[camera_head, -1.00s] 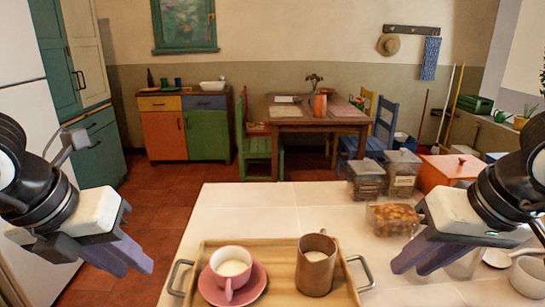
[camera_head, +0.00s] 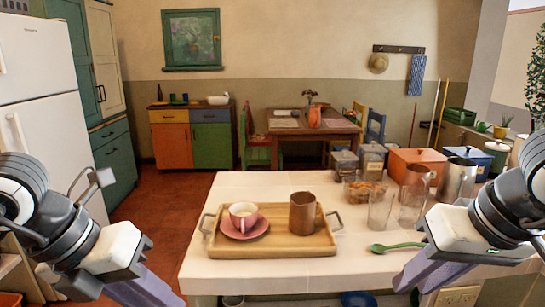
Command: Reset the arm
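My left gripper (camera_head: 143,290) hangs at the lower left, its purple fingers pointing down and right, partly cut by the bottom edge. My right gripper (camera_head: 418,277) is at the lower right, its purple fingers pointing down and left over the counter's front edge. I see nothing held in either one. The fingers overlap from this side, so their opening is unclear. Both grippers are apart from the wooden tray (camera_head: 272,250), which stands on the white counter (camera_head: 222,189) between them. On the tray are a pink cup (camera_head: 243,214) on a pink saucer (camera_head: 257,232) and a brown mug (camera_head: 302,213).
Right of the tray are glasses (camera_head: 380,210), a green spoon (camera_head: 397,247), a metal pitcher (camera_head: 457,180), an orange box (camera_head: 415,160) and lidded jars (camera_head: 372,160). A white fridge (camera_head: 45,120) stands left. The floor (camera_head: 165,195) left of the counter is clear.

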